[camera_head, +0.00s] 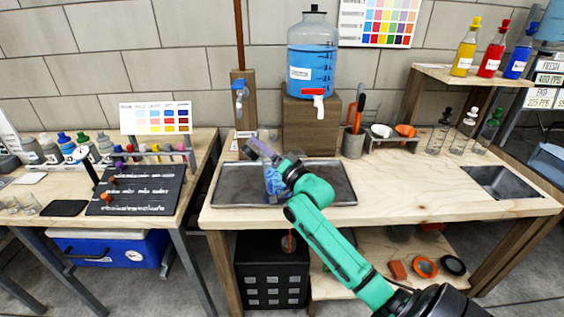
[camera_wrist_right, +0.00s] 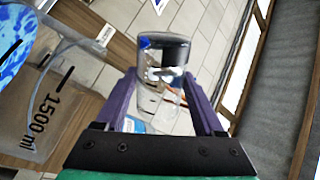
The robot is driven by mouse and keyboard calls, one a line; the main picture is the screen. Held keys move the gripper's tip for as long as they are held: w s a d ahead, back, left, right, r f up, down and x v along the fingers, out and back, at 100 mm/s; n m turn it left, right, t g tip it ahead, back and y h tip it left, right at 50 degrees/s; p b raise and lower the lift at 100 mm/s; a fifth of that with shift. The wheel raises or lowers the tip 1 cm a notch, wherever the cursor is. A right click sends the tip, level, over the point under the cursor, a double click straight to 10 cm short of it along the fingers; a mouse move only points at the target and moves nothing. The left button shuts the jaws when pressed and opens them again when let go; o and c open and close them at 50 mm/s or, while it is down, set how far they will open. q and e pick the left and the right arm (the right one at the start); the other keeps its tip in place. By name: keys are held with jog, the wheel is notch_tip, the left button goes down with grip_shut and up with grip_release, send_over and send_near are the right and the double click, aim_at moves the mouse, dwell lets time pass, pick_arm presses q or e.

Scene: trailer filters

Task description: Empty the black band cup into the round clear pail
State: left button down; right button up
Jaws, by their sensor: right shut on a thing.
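My right gripper (camera_head: 257,146) is over the metal tray on the middle bench, its purple fingers pointing up and left. In the right wrist view the gripper (camera_wrist_right: 163,84) is shut on a clear cup with a black band (camera_wrist_right: 165,50). In the head view the cup is small and mostly lost behind the fingers; I cannot tell its contents. The round clear pail (camera_head: 271,184) stands in the tray just below the gripper, partly hidden by it, with blue in it. In the wrist view the pail (camera_wrist_right: 62,115) shows a 1500 ml mark at the left. My left gripper is out of view.
The metal tray (camera_head: 335,183) has bare room right of the pail. A blue water jug (camera_head: 313,60) with a red tap stands on a wooden block (camera_head: 297,130) behind it. The bench (camera_head: 420,180) between is clear.

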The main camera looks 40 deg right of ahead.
aim_at(256, 157)
jog(key=n, duration=0.1)
jog(key=r+n+y+p, duration=0.1)
jog(key=shift+n, duration=0.3)
jog(key=a+n+p, duration=0.1)
jog(key=n, duration=0.1)
jog(key=a+f+n+g, duration=0.1)
jog(key=n, duration=0.1)
jog(key=a+f+n+y+p, duration=0.1)
jog(key=n, duration=0.1)
jog(key=shift+w+f+n+g+p, duration=0.2)
jog(key=shift+n+g+p, duration=0.1)
jog(key=shift+g, duration=0.1)
jog(key=r+n+p, duration=0.1)
jog(key=a+p, duration=0.1)
jog(key=p, duration=0.1)
jog(key=r+n+p, duration=0.1)
jog(key=shift+a+r+n+g+p, duration=0.25)
jog(key=shift+r+n+g+p, duration=0.05)
jog(key=shift+p, duration=0.1)
jog(key=shift+f, duration=0.2)
